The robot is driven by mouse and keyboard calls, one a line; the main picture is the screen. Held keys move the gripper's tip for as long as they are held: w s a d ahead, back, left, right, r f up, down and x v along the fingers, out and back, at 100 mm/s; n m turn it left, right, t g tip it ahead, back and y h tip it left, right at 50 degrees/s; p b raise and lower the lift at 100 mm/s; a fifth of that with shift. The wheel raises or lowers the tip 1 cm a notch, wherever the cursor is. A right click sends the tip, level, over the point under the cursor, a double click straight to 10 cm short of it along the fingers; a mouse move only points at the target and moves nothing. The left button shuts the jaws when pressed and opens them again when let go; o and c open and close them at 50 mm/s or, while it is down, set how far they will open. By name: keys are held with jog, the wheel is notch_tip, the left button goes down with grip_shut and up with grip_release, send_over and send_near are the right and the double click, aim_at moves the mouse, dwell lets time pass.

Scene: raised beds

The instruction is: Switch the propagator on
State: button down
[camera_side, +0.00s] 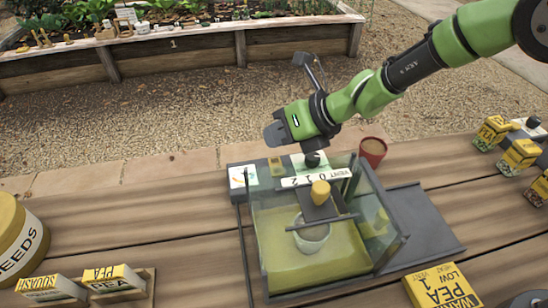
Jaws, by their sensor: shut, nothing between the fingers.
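The propagator (262,235) is a clear-walled box with a grey frame in the middle of the table. A pot (312,236) stands inside it on a yellowish floor. A strip marked VENT 0 1 2 (318,178) and a yellow knob (320,189) are in front of these. I cannot tell which part is the power switch. My gripper (273,134) is shut and empty, above and behind the panel, apart from it.
A yellow card with PEA, LOW and VENT 1 (440,287) lies front right. A red pot (372,151) stands behind the box. Seed packets (518,157) are at right, more (110,280) and a SEEDS tin (18,240) at left. A grey panel (422,225) lies right.

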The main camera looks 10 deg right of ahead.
aim_at(276, 160)
jog(key=shift+w+f, duration=0.2)
jog(key=shift+f, duration=1.05)
jog(key=shift+f, duration=0.1)
dwell(1.1)
jog(key=shift+f, duration=0.3)
jog(key=shift+w+f, duration=0.1)
jog(key=shift+f, duration=0.2)
dwell(0.4)
jog(key=shift+r, duration=0.15)
dwell(0.3)
jog(key=shift+r, duration=0.6)
jog(key=shift+s+r, duration=0.25)
jog(key=shift+r, duration=1)
jog(key=shift+s+r, duration=0.2)
jog(key=shift+r, duration=1)
jog(key=shift+r, duration=0.1)
